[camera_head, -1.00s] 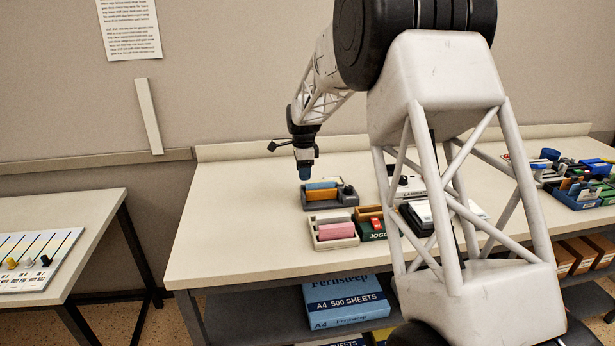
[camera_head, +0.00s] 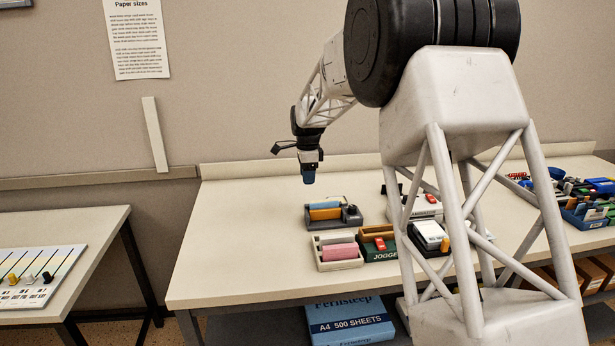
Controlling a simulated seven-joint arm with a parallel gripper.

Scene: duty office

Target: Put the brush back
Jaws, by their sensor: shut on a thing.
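My gripper (camera_head: 309,168) hangs pointing down above the long bench, over the back of a dark grey holder. It is shut on a small blue thing (camera_head: 309,179), seen just below the jaws. Its shape is too small to tell whether this is the brush. The dark grey holder (camera_head: 350,216) stands on the bench below, apart from the held thing. It holds a light blue bar and an orange bar, with a dark knob at its right end. I cannot make out a brush elsewhere.
A cream tray (camera_head: 318,254) with a pink block stands in front of the grey holder. Beside it are a green box marked JOGGER (camera_head: 378,254) and white desk devices (camera_head: 430,235). Bins of stationery (camera_head: 585,212) stand far right. The left part of the bench (camera_head: 235,250) is clear.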

